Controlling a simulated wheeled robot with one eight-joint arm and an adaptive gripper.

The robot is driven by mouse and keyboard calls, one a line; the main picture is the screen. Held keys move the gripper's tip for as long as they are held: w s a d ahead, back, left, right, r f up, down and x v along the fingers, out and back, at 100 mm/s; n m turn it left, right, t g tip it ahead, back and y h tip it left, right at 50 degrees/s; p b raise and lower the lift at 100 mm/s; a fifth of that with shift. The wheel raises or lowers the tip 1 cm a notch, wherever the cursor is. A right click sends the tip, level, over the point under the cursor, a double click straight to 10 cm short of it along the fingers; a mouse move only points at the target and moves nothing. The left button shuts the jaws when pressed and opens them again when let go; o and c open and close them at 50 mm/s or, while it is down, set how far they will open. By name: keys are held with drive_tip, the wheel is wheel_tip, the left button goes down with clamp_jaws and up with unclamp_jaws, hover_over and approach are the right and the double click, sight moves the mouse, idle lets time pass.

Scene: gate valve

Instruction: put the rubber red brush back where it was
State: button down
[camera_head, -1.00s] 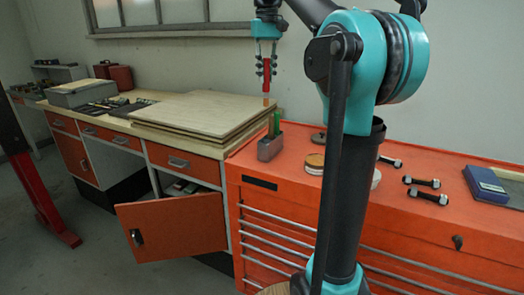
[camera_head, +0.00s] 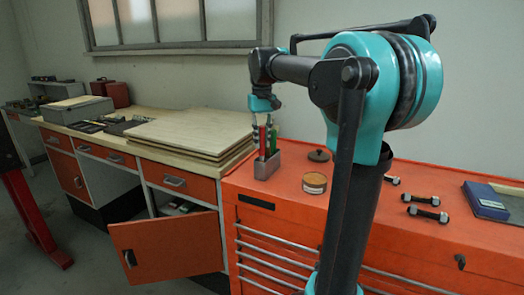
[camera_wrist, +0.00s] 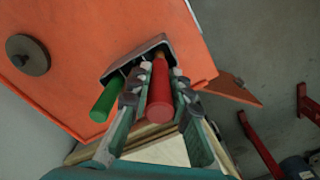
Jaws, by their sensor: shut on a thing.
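The red brush (camera_wrist: 159,98) is between the fingers of my gripper (camera_wrist: 158,82), which is shut on its handle. In the head view the brush (camera_head: 262,140) is roughly upright at the grey holder (camera_head: 266,167). Its lower end appears to be inside the holder's opening; the holder's rim also shows in the wrist view (camera_wrist: 133,54). A green-handled tool (camera_wrist: 108,98) stands in the same holder beside the red brush, and shows in the head view (camera_head: 274,140). My gripper (camera_head: 262,133) is directly above the holder. The brush's lower tip is hidden.
The holder stands on the orange cabinet top (camera_head: 350,205) near its left end. A round tin (camera_head: 314,183) and a dark disc (camera_head: 318,156) lie to its right. Stacked boards (camera_head: 190,130) are close on its left.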

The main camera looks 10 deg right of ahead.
sight(262, 155)
drive_tip(key=shift+f, duration=1.95)
drive_tip(key=c, duration=1.4)
unclamp_jaws()
drive_tip(key=shift+f, duration=0.1)
wheel_tip(262, 155, up, 12)
drive_tip(key=shift+r, duration=0.15)
